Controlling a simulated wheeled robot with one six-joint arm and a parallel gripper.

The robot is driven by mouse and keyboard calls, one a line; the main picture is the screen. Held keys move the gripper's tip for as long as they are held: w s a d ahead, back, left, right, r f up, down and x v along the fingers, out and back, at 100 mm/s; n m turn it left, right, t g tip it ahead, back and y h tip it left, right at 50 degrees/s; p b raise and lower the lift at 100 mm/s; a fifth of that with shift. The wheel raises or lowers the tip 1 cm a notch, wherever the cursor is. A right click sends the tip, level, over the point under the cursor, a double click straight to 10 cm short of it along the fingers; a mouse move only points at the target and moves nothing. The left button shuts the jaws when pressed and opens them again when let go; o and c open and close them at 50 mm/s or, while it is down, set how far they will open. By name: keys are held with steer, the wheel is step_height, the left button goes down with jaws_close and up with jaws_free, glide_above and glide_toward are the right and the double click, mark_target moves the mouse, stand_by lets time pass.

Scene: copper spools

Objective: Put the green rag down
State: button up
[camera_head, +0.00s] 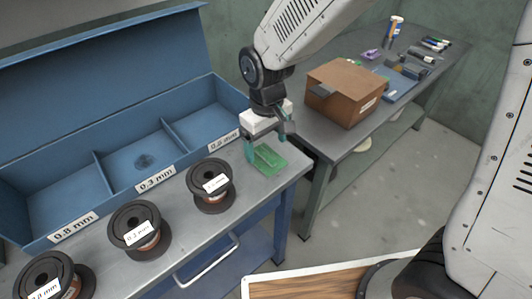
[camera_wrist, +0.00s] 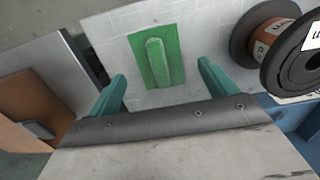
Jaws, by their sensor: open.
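The green rag (camera_head: 269,161) lies flat on the right end of the grey workbench top, in front of the blue box. In the wrist view the rag (camera_wrist: 175,62) is a green rectangle with a raised ridge along its middle. My gripper (camera_head: 268,146) is over the rag with its teal fingers apart. In the wrist view the open fingers (camera_wrist: 162,82) stand left and right of the rag's line, with nothing held between them. The rag looks clear of both fingers there. The exact height of the fingertips above the bench is hard to tell.
Three black copper spools (camera_head: 210,187) stand in a row left of the rag. The blue box (camera_head: 60,160) has three labelled compartments and a raised lid. A second table (camera_head: 322,141) at the right holds a cardboard box (camera_head: 347,93) and tools. A gap separates the tables.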

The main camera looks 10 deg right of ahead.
mark_target(267, 154)
step_height(267, 154, up, 8)
steer(key=shift+f, duration=0.25)
steer(key=s+d+r+m, duration=0.2)
steer(key=s+d+r, duration=0.2)
steer(key=d, duration=0.3)
steer(key=s+d+r+m, duration=0.1)
steer(key=s+d+r, duration=0.3)
steer(key=d, duration=0.2)
steer(key=s+d+r+m+t, duration=0.1)
steer(key=s+d+m, duration=0.2)
steer(key=s+d, duration=0.4)
steer(key=s, duration=0.4)
steer(key=shift+s+d+r+m, duration=0.15)
steer(key=shift+d+r+m, duration=0.1)
steer(key=shift+d+m, duration=0.15)
steer(key=shift+o, duration=0.4)
